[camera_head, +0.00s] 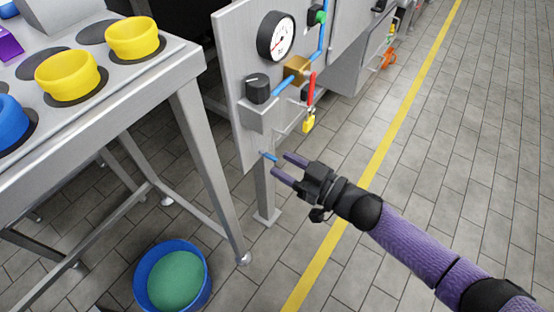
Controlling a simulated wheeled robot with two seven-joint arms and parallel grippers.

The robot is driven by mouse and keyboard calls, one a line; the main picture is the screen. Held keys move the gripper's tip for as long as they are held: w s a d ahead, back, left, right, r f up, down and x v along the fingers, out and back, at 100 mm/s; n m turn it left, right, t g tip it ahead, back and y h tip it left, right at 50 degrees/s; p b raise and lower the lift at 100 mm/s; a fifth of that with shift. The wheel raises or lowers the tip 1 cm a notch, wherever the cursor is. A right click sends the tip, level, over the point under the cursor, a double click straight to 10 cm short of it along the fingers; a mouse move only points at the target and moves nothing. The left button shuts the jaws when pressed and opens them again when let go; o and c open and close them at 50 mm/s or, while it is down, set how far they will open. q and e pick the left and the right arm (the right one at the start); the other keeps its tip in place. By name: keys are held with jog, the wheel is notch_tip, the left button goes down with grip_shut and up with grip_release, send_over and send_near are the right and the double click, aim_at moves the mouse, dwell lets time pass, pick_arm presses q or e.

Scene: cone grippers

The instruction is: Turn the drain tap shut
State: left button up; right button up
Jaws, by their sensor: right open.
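A small blue handle (268,156), which looks like the drain tap, sticks out at the lower edge of the grey panel (238,75). Its far end reaches between or just behind my right fingertips; I cannot tell whether they touch it. My right gripper (280,164) is open, its two purple fingers pointing left toward the panel. The tap's body is too small to make out. My left gripper is not in view.
The panel also carries a gauge (276,36), a black knob (257,88), a red lever (311,88) and a yellow tag (309,122). A steel table (190,60) with yellow bowls (70,76) stands left. A blue tub (140,278) is on the floor. Floor at right is clear.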

jog(key=x, duration=0.2)
jog(key=shift+w+a+b, duration=0.2)
jog(key=shift+a+b, duration=0.1)
jog(key=shift+b, duration=0.05)
jog(key=shift+c, duration=0.9)
grip_shut()
